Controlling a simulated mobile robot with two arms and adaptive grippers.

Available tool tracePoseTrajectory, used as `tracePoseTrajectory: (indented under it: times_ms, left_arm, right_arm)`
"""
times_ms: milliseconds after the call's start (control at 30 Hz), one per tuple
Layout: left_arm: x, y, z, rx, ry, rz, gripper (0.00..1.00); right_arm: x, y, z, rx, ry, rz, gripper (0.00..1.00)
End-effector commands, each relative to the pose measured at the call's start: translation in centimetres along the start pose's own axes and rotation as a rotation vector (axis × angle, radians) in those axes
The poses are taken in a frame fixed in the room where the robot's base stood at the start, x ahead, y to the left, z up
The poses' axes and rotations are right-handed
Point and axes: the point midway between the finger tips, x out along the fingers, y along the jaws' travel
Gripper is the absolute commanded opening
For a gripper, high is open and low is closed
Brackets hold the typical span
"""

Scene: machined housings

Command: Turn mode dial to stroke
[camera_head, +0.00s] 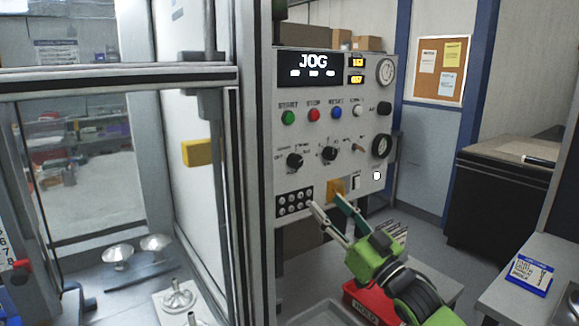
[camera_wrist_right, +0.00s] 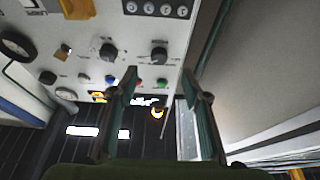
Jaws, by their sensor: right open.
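The white control panel (camera_head: 345,120) stands upright at the centre of the head view, its display (camera_head: 311,66) reading JOG. Two black dials sit side by side on it: a left dial (camera_head: 295,160) and a right dial (camera_head: 329,153); their labels are too small to read, so I cannot tell which is the mode dial. In the right wrist view the panel is upside down, with the left dial (camera_wrist_right: 159,52) and the right dial (camera_wrist_right: 108,50). My right gripper (camera_head: 328,204) is open and empty, below the dials and touching neither. My left gripper is not in view.
Green, red and blue buttons (camera_head: 313,115) sit above the dials. A black socket block (camera_head: 294,202) and yellow piece (camera_head: 336,187) are low on the panel. A framed glass enclosure (camera_head: 238,150) borders it at left. A red bin (camera_head: 360,305) is below my right arm.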

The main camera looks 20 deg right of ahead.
Motion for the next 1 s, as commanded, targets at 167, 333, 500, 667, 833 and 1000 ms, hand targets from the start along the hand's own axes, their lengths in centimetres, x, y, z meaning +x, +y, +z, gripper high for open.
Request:
tracePoseTrajectory:
  times_ms: [167,333,500,667,833,1000]
  left_arm:
    - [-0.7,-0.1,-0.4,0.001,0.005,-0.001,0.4]
    - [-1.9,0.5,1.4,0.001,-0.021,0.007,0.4]
    - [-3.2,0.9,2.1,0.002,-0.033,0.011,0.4]
    - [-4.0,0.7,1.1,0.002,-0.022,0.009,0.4]
    - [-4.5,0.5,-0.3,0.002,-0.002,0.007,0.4]
    - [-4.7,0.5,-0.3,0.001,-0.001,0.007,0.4]
  right_arm:
    - [1.6,0.3,-1.0,0.002,0.021,-0.003,0.43]
    - [4.8,0.3,-1.2,0.001,0.02,-0.002,0.43]
    - [8.4,0.1,-1.3,0.001,0.02,-0.004,0.43]
    - [11.3,0.1,-1.2,0.001,0.018,-0.003,0.43]
    - [13.1,0.1,-1.0,0.001,0.017,-0.003,0.43]
    - [13.9,0.1,-0.9,0.0,0.016,-0.004,0.43]
